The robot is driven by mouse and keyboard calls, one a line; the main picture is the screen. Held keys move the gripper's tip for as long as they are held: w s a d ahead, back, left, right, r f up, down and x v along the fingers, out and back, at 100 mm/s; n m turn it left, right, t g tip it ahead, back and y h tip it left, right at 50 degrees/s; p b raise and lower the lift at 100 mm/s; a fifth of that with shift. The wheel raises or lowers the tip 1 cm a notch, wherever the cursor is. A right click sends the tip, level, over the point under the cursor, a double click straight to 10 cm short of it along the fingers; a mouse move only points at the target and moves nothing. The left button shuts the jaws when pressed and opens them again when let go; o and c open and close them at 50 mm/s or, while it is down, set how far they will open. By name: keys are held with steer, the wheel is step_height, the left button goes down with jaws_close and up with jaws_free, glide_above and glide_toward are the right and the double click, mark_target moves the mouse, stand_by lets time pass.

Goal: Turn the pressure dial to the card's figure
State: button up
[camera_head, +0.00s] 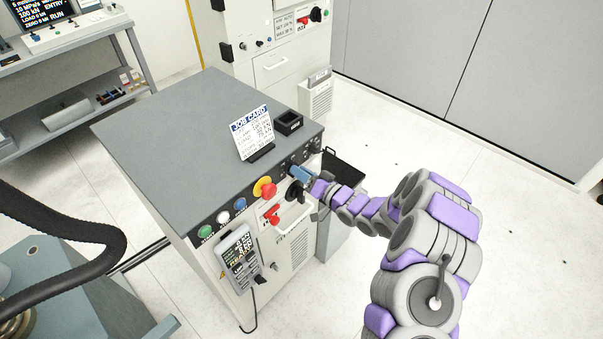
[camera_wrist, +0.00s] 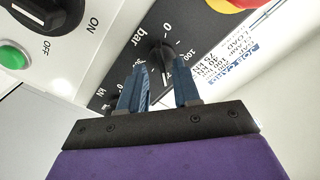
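The pressure dial (camera_wrist: 160,57) is a black knob marked "bar" on the dark panel strip in the wrist view, with scale marks around it. A white line shows on the knob; the exact value it points to is unclear. My gripper (camera_wrist: 161,72) has its two blue fingers apart, one on each side of the knob in the picture. Contact with the knob cannot be told. In the head view my gripper (camera_head: 299,174) is at the console's front panel and covers the dial. The job card (camera_head: 251,130) stands on the console top; its small figures are blurred.
A red emergency stop (camera_head: 265,188) on yellow sits left of my gripper. A kN knob (camera_wrist: 112,97) is close to the left finger in the wrist view. A black box (camera_head: 288,122) stands beside the card. A pendant (camera_head: 239,256) hangs on the console's front.

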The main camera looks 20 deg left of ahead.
steer(key=shift+s+a+f, duration=0.1)
steer(key=shift+a+f, duration=0.1)
steer(key=shift+a, duration=0.45)
steer(key=shift+c, duration=1.2)
steer(key=c, duration=0.3)
steer(key=shift+d, duration=0.1)
jaws_close()
steer(key=shift+n, duration=0.4)
steer(key=shift+n+b, duration=2.1)
steer(key=shift+n, duration=5.4)
